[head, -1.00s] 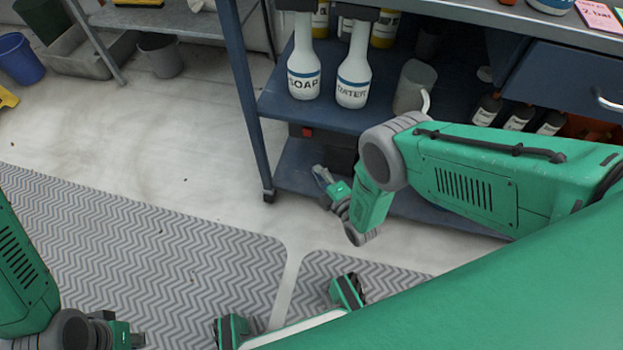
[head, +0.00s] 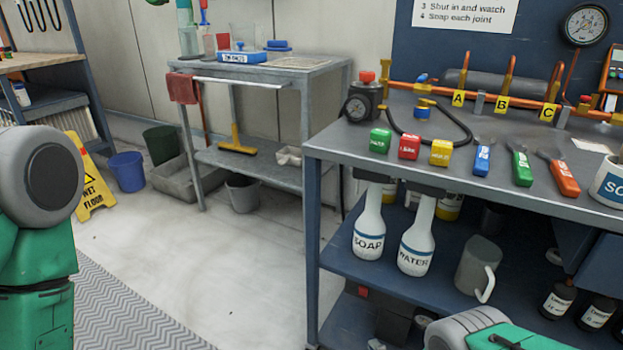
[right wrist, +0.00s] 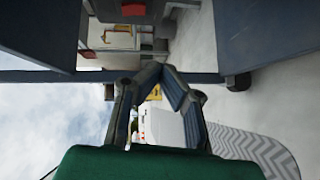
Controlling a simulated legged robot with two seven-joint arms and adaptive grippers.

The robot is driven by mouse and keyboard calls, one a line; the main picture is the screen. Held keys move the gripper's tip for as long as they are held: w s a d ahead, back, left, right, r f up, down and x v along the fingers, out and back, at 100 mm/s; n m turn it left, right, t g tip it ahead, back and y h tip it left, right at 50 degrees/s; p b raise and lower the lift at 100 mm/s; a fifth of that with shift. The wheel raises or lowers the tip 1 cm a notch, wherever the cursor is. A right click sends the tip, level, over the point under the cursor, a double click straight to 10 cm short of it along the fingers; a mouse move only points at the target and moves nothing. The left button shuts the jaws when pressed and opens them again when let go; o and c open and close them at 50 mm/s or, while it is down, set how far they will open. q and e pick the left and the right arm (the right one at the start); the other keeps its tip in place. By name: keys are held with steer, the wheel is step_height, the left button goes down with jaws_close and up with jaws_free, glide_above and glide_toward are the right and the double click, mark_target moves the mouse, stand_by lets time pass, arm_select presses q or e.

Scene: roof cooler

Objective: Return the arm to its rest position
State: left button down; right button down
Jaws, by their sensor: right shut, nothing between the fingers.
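My right arm (head: 490,332) shows at the bottom right of the head view, its green and grey elbow in front of the blue cart. My left arm (head: 40,200) is at the left edge of the head view. My left gripper is out of view.
The blue cart (head: 335,160) holds coloured blocks, tools and pipes on top, with a soap bottle (head: 368,235) and a water bottle (head: 416,245) below. A grey table (head: 260,75), a blue bucket (head: 127,172) and a yellow sign (head: 92,190) stand behind. The floor (head: 190,260) between is clear.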

steer(key=s+d+r+m+g+h, duration=0.15)
steer(key=s+r+m+g, duration=0.35)
steer(key=s, duration=0.6)
steer(key=s+d+r+m+g+h, duration=0.1)
steer(key=s+d+r+m+g, duration=0.3)
steer(key=s+m, duration=0.45)
steer(key=s+d+r+m+g+h, duration=0.15)
steer(key=s+r+m+g, duration=0.45)
steer(key=s, duration=0.6)
step_height(320, 180, up, 16)
steer(key=n+p, duration=0.1)
steer(key=p, duration=1.6)
steer(key=shift+d+f+g+y+p, duration=0.15)
steer(key=shift+f+g+y+p, duration=0.15)
steer(key=shift+y+p, duration=0.1)
